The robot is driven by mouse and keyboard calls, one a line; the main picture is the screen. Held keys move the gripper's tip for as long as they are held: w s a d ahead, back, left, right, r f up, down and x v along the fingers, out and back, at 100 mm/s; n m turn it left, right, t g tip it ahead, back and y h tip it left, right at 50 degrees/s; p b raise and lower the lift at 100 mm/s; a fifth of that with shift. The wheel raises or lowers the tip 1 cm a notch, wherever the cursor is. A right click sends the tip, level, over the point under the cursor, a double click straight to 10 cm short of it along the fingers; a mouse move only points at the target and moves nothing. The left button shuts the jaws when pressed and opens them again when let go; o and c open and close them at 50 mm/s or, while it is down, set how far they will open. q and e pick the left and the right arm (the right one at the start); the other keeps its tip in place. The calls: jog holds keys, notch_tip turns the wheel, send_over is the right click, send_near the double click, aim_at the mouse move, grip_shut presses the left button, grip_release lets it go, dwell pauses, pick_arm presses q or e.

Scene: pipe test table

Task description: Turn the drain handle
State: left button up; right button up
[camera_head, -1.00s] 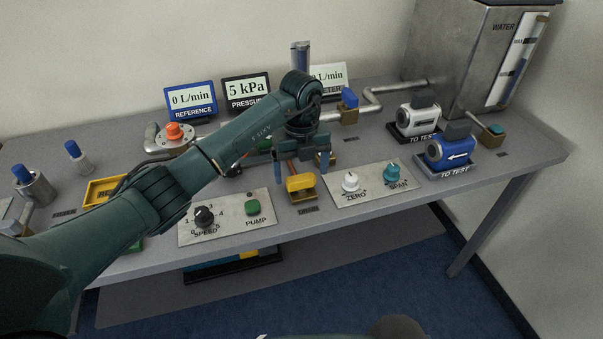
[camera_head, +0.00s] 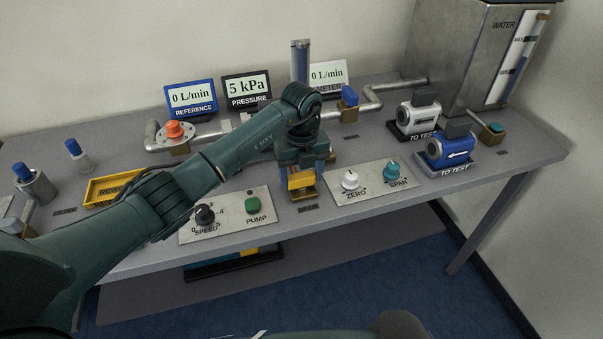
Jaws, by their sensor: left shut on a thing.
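The yellow drain handle (camera_head: 302,181) sits on a small brass-coloured valve body near the front edge of the table, between the two grey control panels. My left gripper (camera_head: 302,172) points down over it and is shut on it. The gripper hides the upper and rear parts of the handle, so its exact angle is hard to tell. My right gripper is not in the picture.
The speed and pump panel (camera_head: 230,224) lies left of the handle, and the zero and span panel (camera_head: 372,187) lies right. Displays, including the pressure display (camera_head: 246,89), stand behind. Two meters (camera_head: 417,116) and a water tank (camera_head: 462,50) are at right.

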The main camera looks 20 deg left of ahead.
pick_arm(q)
jog(key=shift+c, duration=0.8)
